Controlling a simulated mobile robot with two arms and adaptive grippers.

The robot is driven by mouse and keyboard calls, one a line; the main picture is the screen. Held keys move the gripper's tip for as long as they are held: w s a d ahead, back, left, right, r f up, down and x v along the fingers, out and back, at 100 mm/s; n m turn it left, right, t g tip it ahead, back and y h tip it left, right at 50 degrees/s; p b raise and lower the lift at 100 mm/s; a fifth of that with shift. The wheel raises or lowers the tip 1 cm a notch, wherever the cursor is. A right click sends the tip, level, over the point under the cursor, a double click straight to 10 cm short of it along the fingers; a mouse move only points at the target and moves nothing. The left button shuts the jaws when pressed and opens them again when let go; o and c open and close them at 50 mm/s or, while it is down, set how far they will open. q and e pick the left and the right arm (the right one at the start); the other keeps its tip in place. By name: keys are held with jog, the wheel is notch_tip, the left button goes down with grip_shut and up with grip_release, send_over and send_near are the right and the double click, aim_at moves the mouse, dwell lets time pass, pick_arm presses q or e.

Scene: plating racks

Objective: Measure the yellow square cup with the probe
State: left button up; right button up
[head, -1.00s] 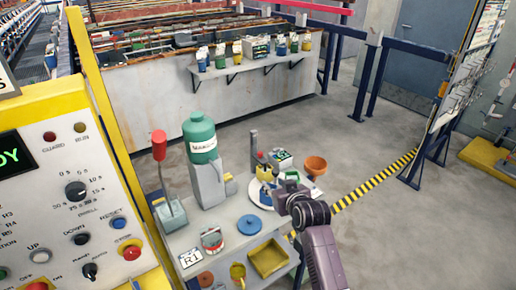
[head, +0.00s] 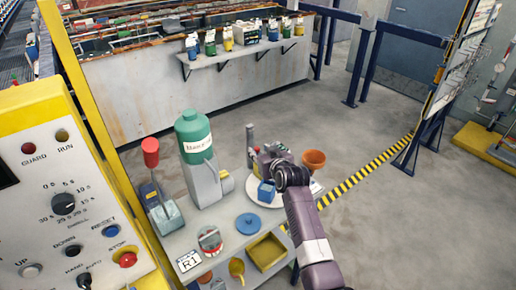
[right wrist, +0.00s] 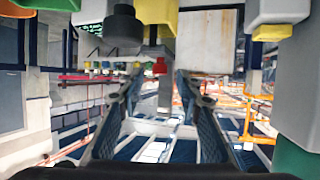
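My right gripper (head: 276,160) is over the far part of the small bench, above a round white plate (head: 257,203). In the right wrist view its two fingers (right wrist: 160,112) are spread, with nothing held between them. A blue cup (head: 266,194) stands on the plate just below the gripper. A grey upright post (head: 250,143) stands behind it; I cannot tell whether it bears the probe. Yellow parts (right wrist: 165,22) show at the top of the right wrist view, but I cannot tell whether one is the yellow square cup. The gripper hides part of the plate. My left gripper is not in view.
A green-topped bottle-like machine (head: 194,135) and a red-knobbed lever (head: 151,152) stand left on the bench. A terracotta bowl (head: 314,158) is right of the gripper. A blue disc (head: 248,223) and yellow tray (head: 254,256) lie nearer. Several cups line the far shelf (head: 240,51).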

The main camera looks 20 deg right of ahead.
jog(key=shift+w+f, duration=0.2)
jog(key=shift+w, duration=0.3)
jog(key=shift+w+f, duration=0.2)
jog(key=shift+w, duration=0.3)
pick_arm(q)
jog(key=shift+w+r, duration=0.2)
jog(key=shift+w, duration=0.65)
pick_arm(e)
jog(key=shift+w, duration=0.1)
jog(key=shift+c, duration=0.3)
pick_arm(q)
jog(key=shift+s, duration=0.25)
pick_arm(e)
grip_shut()
